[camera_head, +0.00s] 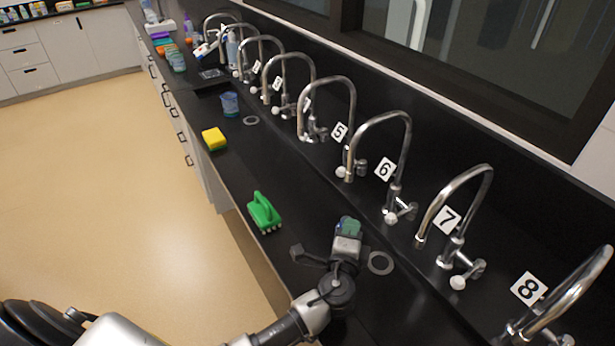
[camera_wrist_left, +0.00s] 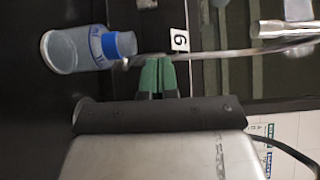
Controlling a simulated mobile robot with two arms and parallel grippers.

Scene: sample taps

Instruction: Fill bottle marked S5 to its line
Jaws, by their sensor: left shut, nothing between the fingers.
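My left gripper (camera_head: 348,226) is shut and empty above the black counter, in front of taps 6 and 7. In the left wrist view its green fingers (camera_wrist_left: 157,62) are together. A clear bluish bottle with a blue top and blue marking (camera_wrist_left: 75,49) shows there beyond and to the left of the fingers, apart from them. Its marking is too blurred to read as S5. The plate with a 6 (camera_wrist_left: 180,41) shows close by, and also in the head view (camera_head: 385,169). I cannot clearly pick out this bottle in the head view. My right gripper is not in view.
A row of curved taps runs along the back, with tap 5 (camera_head: 340,131), tap 7 (camera_head: 447,220) and tap 8 (camera_head: 528,288) labelled. A green brush (camera_head: 264,212), yellow sponge (camera_head: 214,139) and blue container (camera_head: 229,103) stand on the counter. Several items crowd its far end.

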